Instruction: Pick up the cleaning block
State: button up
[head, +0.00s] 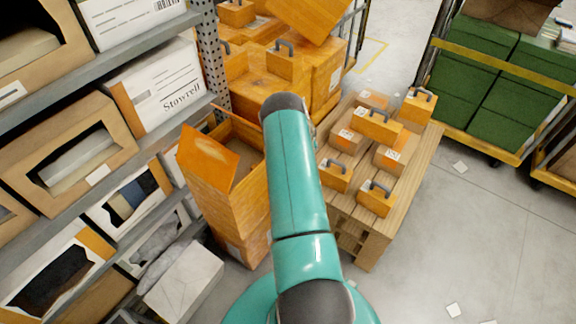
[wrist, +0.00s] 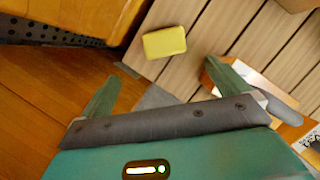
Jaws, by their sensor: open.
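The cleaning block appears to be a small yellow block with rounded corners. It shows in the wrist view (wrist: 164,42), lying on the wooden slats at the top centre. My gripper (wrist: 160,73) is open, its two green fingers spread apart. Nothing is between the fingers. In the wrist picture the block lies just above the gap between the fingertips, apart from both. In the head view I cannot see the block or my gripper; my teal arm covers that area.
The slatted wooden pallet stack (head: 366,226) holds several orange cases with handles, such as one near its front (head: 376,197). An open orange box (head: 218,195) stands left of my arm. Shelving (head: 75,170) lines the left. Green crates (head: 478,92) stand right; floor (head: 470,230) is mostly clear.

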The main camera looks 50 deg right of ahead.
jog(key=x, duration=0.7)
jog(key=shift+s+d+f, duration=0.25)
jog(key=shift+d+f, duration=0.05)
jog(key=shift+d, duration=0.1)
jog(key=shift+x, duration=0.85)
jog(key=x, duration=0.3)
jog(key=shift+d+f, duration=0.15)
jog(key=shift+w+f, duration=0.3)
jog(key=shift+f, duration=0.2)
jog(key=c, duration=1.1)
jog(key=shift+d+r, duration=0.1)
jog(key=shift+r, duration=0.1)
